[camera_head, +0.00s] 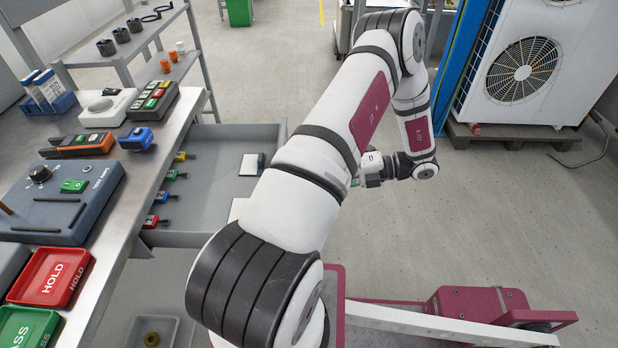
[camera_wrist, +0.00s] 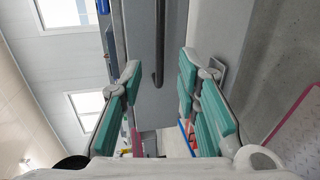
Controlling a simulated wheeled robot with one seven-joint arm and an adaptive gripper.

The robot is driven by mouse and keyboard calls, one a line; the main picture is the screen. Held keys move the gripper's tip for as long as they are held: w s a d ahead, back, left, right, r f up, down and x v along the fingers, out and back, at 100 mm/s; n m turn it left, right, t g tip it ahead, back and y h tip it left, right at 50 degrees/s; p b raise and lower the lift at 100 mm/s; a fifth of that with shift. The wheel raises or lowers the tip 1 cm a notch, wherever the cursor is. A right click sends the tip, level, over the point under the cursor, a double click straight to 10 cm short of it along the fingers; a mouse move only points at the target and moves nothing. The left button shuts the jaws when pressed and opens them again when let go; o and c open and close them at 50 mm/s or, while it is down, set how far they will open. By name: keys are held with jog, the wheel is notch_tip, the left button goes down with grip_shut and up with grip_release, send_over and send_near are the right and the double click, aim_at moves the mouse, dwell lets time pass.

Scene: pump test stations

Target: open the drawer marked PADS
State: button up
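A drawer (camera_head: 217,147) under the bench stands pulled out in the head view, with small colour-handled tools and white pads inside. Its front is hidden behind my arm, and no PADS marking is readable. In the wrist view, a grey drawer front (camera_wrist: 143,95) with a long dark bar handle (camera_wrist: 159,40) faces my gripper (camera_wrist: 160,70). The teal-padded fingers are spread apart, with the handle between their lines. I cannot tell how far the handle is from the fingertips. In the head view, only the gripper's wrist end shows, right of the drawer.
The bench top (camera_head: 150,170) holds a red HOLD tray (camera_head: 50,276), a green tray (camera_head: 28,328) and a control box (camera_head: 60,205). A grey bin (camera_head: 165,330) sits below the drawer. A fan unit (camera_head: 525,65) stands on a pallet at right. The floor between is clear.

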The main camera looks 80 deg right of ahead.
jog(key=shift+v, duration=1.9)
